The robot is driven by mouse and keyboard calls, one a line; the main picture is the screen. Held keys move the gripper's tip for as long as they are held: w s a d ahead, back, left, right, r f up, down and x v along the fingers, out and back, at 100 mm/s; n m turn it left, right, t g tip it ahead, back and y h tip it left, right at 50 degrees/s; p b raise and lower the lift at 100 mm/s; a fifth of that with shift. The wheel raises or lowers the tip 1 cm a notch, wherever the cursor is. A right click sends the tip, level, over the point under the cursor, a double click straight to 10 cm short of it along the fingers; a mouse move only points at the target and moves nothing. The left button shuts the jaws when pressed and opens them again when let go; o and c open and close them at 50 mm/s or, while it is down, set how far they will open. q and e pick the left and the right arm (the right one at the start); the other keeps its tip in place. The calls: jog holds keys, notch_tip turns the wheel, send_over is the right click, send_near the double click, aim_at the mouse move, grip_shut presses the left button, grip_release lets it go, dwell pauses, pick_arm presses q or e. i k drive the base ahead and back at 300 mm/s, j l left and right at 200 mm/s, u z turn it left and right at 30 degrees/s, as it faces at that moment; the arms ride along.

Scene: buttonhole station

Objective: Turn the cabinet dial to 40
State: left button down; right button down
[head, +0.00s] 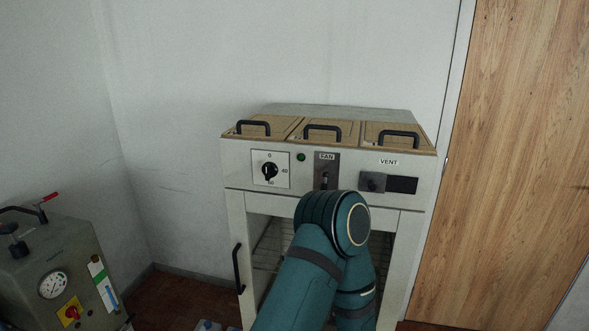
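The cabinet dial (269,171) is a black knob on a white square plate at the left of the cabinet's front panel. Its plate reads 0 at the top, 40 at the right and a blurred number at the bottom. Where the knob points is too small to tell for sure. The white cabinet (235,205) stands against the wall. One of my teal arms rises from the bottom centre and bends in front of the cabinet, below the fan switch. It does not cover the dial. Neither of my grippers shows in this view.
Right of the dial are a green lamp (301,157), a fan switch (325,178) and a vent slider (373,182). Wooden lids with black handles (323,132) top the cabinet. A grey machine with a gauge (53,285) stands at lower left, a wooden door (520,150) at right.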

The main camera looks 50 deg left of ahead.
aim_at(270, 171)
jog(key=u, duration=1.7)
